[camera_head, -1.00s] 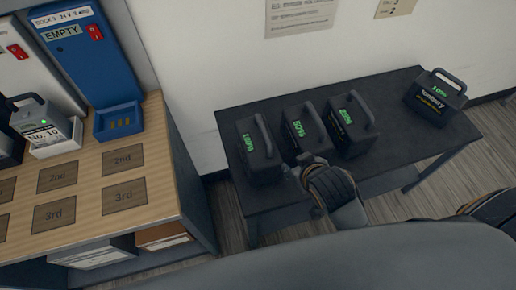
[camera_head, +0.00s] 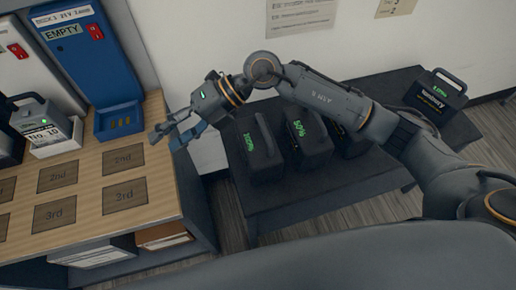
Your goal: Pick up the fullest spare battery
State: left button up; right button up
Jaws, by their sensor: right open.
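Several dark spare batteries with top handles and green charge readings stand on a dark table (camera_head: 300,200). The leftmost battery (camera_head: 262,158) appears to read 100%, in small, rotated digits. The battery beside it (camera_head: 310,143) reads 50%. A third battery (camera_head: 352,150) is mostly hidden behind my right arm, its reading covered. A fourth battery (camera_head: 434,100) stands apart at the table's right end, its small reading hard to make out. My right gripper (camera_head: 167,138) is open and empty, left of the leftmost battery, above the gap between table and counter. My left gripper is not in view.
A wooden counter (camera_head: 85,215) with marked squares "2nd" and "3rd" stands at left. On it are a blue dock (camera_head: 80,60) labelled EMPTY and a battery marked No. 10 (camera_head: 45,130) in a white dock. A white wall with papers stands behind the table.

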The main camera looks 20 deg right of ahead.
jog(key=w+d+f+t+h, duration=0.1)
jog(key=w+d+f+h, duration=0.2)
jog(key=d, duration=0.2)
jog(key=w+d+f+h, duration=0.2)
jog(key=d+f+h, duration=0.15)
jog(key=d, duration=0.25)
jog(key=m+t+h, duration=0.1)
jog(key=m+h, duration=0.1)
jog(key=h, duration=0.4)
send_over(263, 127)
jog(key=f, duration=0.4)
jog(key=s+f+p, duration=0.1)
jog(key=f, duration=0.1)
jog(key=shift+d+f, duration=0.25)
jog(key=shift+d, duration=0.1)
jog(key=shift+w+a+f+p, duration=0.2)
jog(key=shift+f+p, duration=0.15)
jog(key=shift+f, duration=1.25)
jog(key=shift+w+a+f+p, duration=0.15)
jog(key=shift+f+p, duration=0.2)
jog(key=shift+f, duration=1.2)
jog(key=shift+d, duration=0.1)
jog(key=shift+c, duration=0.3)
grip_shut()
jog(key=shift+w+r, duration=0.15)
jog(key=shift+r, duration=0.05)
